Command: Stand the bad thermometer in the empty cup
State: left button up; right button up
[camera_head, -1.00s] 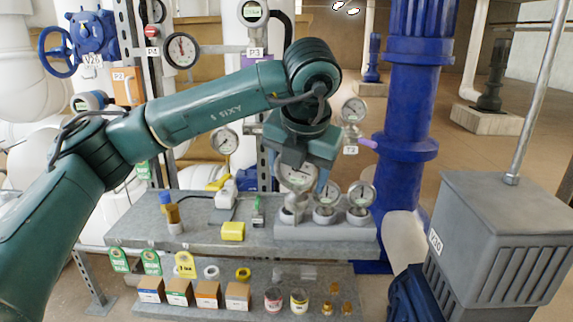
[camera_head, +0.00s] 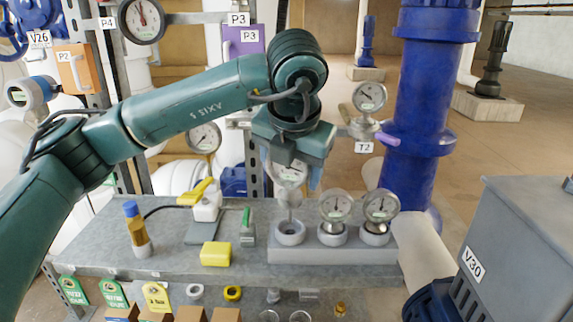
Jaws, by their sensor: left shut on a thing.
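My left gripper (camera_head: 290,160) is shut on a thermometer (camera_head: 290,174) with a round pale dial, held upright with its stem pointing down. The fingers partly cover the dial. The thermometer hangs above the left cup (camera_head: 290,238) of a grey three-cup rack (camera_head: 330,256). Its stem is in line with this cup's opening; I cannot tell whether the tip is inside. The middle cup holds a thermometer (camera_head: 335,206), and the right cup holds another thermometer (camera_head: 381,206). My right gripper is not in view.
A blue pipe (camera_head: 421,110) and a grey V30 housing (camera_head: 525,240) stand to the right.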

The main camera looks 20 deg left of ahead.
pick_arm(q)
jog(key=w+a+f, duration=0.1)
jog(key=w+f, duration=0.4)
jog(key=w, duration=0.1)
jog(key=shift+w+a, duration=0.25)
jog(key=shift+a, duration=0.15)
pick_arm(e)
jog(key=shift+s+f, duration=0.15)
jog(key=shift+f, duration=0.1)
pick_arm(q)
jog(key=shift+r, duration=0.1)
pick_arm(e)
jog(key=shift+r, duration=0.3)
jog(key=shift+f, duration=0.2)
pick_arm(q)
jog(key=shift+b, duration=0.35)
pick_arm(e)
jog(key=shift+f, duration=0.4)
pick_arm(q)
jog(key=shift+f+b, duration=0.55)
jog(key=shift+b, duration=0.05)
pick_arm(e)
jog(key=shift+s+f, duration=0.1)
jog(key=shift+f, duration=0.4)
